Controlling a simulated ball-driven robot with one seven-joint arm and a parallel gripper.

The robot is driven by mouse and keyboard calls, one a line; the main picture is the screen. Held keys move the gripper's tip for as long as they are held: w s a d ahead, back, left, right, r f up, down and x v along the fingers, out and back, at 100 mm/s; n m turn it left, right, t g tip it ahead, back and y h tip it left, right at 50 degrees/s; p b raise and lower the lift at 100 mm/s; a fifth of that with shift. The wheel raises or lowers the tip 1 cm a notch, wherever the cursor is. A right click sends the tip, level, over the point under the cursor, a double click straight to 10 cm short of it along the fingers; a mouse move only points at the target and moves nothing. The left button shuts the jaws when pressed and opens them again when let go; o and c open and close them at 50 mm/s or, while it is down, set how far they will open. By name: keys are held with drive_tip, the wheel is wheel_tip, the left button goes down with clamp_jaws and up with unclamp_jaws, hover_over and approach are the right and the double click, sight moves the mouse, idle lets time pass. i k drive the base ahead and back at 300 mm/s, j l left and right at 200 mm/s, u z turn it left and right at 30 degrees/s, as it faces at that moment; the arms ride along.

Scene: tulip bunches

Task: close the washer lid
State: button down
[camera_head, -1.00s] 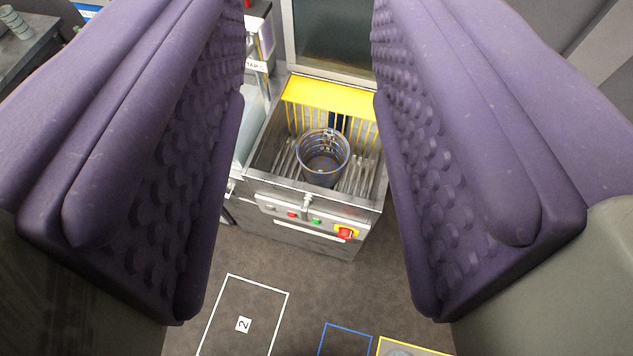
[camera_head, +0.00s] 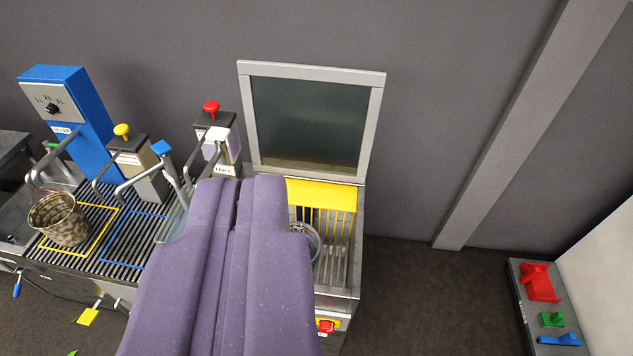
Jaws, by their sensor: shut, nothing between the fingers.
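The washer (camera_head: 352,250) is a steel box with an open top, in the middle of the view. Its lid (camera_head: 305,122), a dark pane in a light grey frame, stands upright at the back, against the wall side. A yellow panel (camera_head: 325,194) and yellow bars show inside, above a rack. A clear measuring cup (camera_head: 311,238) stands in the washer, mostly hidden by my gripper. My gripper (camera_head: 238,190) is shut and empty, its purple fingers pressed together. It appears over the washer's left front, below the lid in the picture, and hides that part.
Left of the washer are several taps, with a red-knobbed one (camera_head: 215,135) closest, and a blue dispenser (camera_head: 72,110). A patterned bucket (camera_head: 60,219) stands on the drain grate (camera_head: 100,262). A stand with red, green and blue pieces (camera_head: 530,290) is far right. Floor right of the washer is clear.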

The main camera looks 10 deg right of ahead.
sight(247, 69)
drive_tip(key=i+l, duration=0.1)
drive_tip(key=l, duration=0.35)
drive_tip(key=i+l, duration=0.15)
drive_tip(key=l, duration=0.3)
drive_tip(key=i+l+u, duration=0.1)
drive_tip(key=l, duration=0.35)
drive_tip(key=i+l+u, duration=0.1)
drive_tip(key=i+l, duration=1)
drive_tip(key=i+l+u, duration=0.15)
drive_tip(key=i+l, duration=0.35)
drive_tip(key=l, duration=0.15)
drive_tip(key=i+l, duration=0.1)
drive_tip(key=i, duration=0.75)
drive_tip(key=l+u, duration=0.05)
